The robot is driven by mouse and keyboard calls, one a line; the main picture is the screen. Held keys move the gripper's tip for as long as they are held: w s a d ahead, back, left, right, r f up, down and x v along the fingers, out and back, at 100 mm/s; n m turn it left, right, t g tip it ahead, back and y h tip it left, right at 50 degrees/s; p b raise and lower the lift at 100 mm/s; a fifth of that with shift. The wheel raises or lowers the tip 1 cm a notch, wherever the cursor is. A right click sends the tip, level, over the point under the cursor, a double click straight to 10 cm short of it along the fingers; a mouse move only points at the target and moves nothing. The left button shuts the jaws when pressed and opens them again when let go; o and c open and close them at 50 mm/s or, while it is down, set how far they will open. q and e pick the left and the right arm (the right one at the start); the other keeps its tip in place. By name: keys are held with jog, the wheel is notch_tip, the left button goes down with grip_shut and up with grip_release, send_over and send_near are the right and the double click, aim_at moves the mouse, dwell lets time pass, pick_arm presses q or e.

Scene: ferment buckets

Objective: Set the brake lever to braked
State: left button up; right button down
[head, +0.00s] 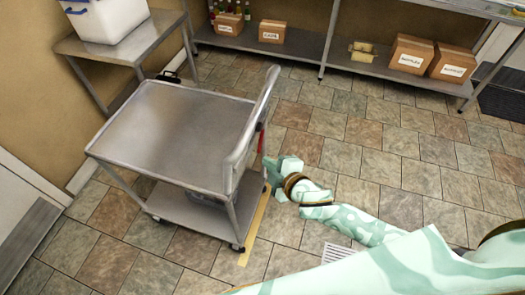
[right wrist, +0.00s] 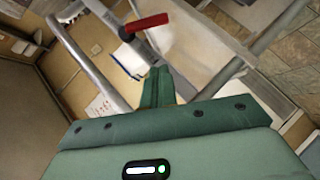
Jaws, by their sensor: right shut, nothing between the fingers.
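The brake lever (head: 261,141) is a red bar on the handle side of the steel cart (head: 180,125). In the right wrist view the red lever (right wrist: 146,24) has a black pivot end at its left and slants slightly up to the right. My right gripper (head: 270,164) is beside the cart's handle end, just below the lever in the head view. Its green fingers (right wrist: 158,84) are shut and empty, with a visible gap in the picture between their tips and the lever. My left gripper is out of view.
A side table (head: 125,45) with a white bin (head: 105,15) stands behind the cart. Shelving (head: 310,47) with cardboard boxes (head: 410,54) runs along the back. A yellow floor strip (head: 254,230) lies by the cart.

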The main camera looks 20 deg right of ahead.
jog(key=w+f+b, duration=0.2)
jog(key=w+f, duration=0.3)
jog(key=w, duration=0.3)
jog(key=shift+w+b, duration=0.15)
jog(key=shift+b, duration=0.2)
jog(key=shift+d, duration=0.1)
